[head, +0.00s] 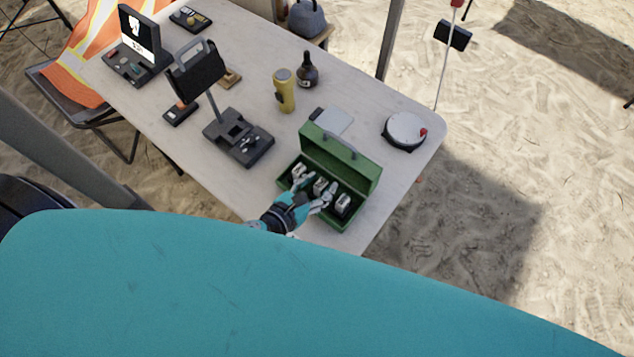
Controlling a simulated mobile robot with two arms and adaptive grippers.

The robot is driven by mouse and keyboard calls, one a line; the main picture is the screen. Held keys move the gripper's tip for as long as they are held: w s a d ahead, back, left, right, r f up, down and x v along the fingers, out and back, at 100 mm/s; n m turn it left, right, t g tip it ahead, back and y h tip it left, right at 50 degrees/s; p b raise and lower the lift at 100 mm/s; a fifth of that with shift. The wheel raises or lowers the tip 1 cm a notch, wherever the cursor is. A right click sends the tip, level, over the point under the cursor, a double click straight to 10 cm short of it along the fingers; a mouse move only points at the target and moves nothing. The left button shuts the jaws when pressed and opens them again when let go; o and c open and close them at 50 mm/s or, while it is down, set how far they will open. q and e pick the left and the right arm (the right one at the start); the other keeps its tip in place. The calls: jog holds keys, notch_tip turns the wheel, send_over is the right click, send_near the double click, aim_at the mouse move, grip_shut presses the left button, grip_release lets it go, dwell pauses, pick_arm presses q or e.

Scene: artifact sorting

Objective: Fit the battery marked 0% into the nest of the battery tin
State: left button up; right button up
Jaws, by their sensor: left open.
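The green battery tin (362,215) stands near the front right edge of the table with its lid raised at the back. Several pale batteries sit in a row inside it: one at the left (299,171), one in the middle (319,187) and one at the right (343,204). Their markings are too small to read, so I cannot tell which is 0%. My left gripper (318,187) reaches over the tin's front wall, open, with its fingers on either side of the middle battery. I cannot tell whether they touch it. My right gripper is not in view.
A black stand device (238,139) is left of the tin. A yellow flashlight (285,92), a dark bottle (307,72) and a round white-topped device (405,130) stand behind it. A grey-white flat item (334,120) lies just behind the lid.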

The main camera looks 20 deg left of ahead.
pick_arm(q)
jog(key=shift+r, duration=0.2)
jog(key=shift+s+a, duration=0.1)
jog(key=shift+s, duration=0.2)
jog(key=b+v, duration=0.2)
jog(key=v, duration=0.9)
jog(key=shift+r, duration=0.15)
jog(key=shift+s, duration=0.15)
